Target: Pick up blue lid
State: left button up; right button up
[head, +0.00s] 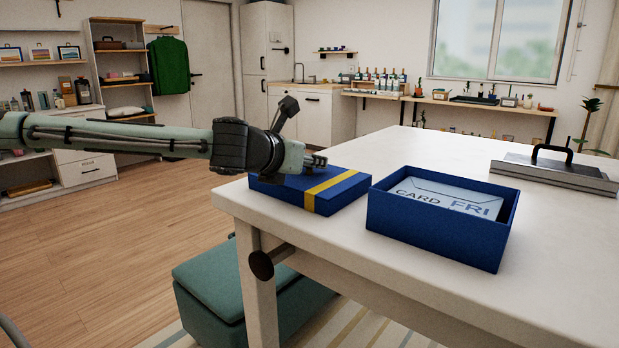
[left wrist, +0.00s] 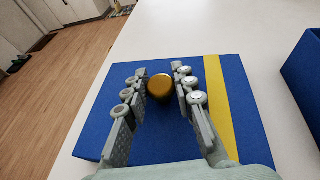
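The blue lid (head: 345,192) with a yellow stripe lies flat on the white table near its left edge. It also shows in the left wrist view (left wrist: 110,105), where a round gold knob (left wrist: 160,87) stands on it. My left gripper (head: 322,160) is low over the lid in the head view. In the left wrist view my left gripper (left wrist: 160,72) is open, one finger on each side of the knob, with a small gap visible at its left. The knob is hidden in the head view. My right gripper is not in view.
An open blue box (head: 435,234) holding a pale card reading "CARD FRI" (head: 450,198) stands right of the lid. A grey metal case with a black handle (head: 555,170) lies at the table's far right. A teal ottoman (head: 215,275) stands below the table (head: 400,150).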

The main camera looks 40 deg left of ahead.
pick_arm(q)
grip_shut()
jog(key=shift+r, duration=0.1)
